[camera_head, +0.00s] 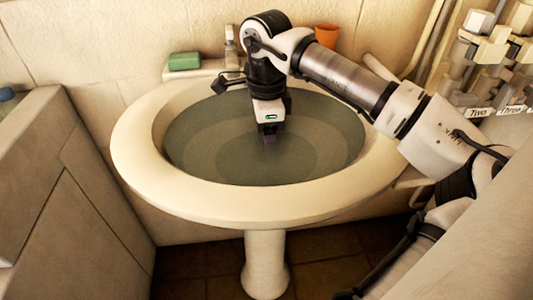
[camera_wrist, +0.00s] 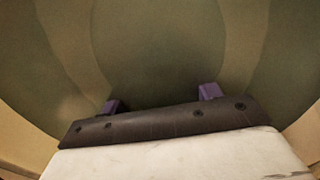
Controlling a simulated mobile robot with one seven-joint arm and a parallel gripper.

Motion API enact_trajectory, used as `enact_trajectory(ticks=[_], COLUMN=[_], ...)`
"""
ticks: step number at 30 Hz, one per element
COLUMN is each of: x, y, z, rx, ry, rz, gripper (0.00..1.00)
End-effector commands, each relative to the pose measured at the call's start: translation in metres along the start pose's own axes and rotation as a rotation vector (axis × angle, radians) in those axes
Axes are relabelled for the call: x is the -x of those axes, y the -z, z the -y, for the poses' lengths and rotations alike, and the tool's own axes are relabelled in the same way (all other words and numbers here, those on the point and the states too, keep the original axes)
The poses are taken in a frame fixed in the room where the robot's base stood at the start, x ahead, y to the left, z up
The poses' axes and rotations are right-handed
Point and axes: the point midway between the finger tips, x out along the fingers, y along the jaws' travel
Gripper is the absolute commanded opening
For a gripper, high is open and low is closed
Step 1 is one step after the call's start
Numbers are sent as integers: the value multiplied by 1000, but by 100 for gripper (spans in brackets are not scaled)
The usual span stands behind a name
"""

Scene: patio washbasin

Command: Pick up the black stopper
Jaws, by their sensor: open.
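I cannot make out the black stopper in either view. The cream washbasin (camera_head: 137,150) holds greenish, murky water (camera_head: 215,150) with paler rings showing in it. My gripper (camera_head: 269,138) hangs down over the middle of the basin, its tips at or near the water; I cannot tell whether they touch it. In the wrist view the two purple fingers of my gripper (camera_wrist: 162,98) stand wide apart with nothing seen between them. The basin's inside (camera_wrist: 150,45) fills that view.
A grey cabinet (camera_head: 60,190) is at the left. Pale blocks (camera_head: 485,50) with labels are at the upper right.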

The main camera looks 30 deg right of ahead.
Motion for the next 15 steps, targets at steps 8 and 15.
enact_trajectory(ticks=[8,15], x=[-12,-12], y=[0,0], z=[0,0], rx=[-1,-1], ry=[1,1], rz=[1,1], gripper=[62,36])
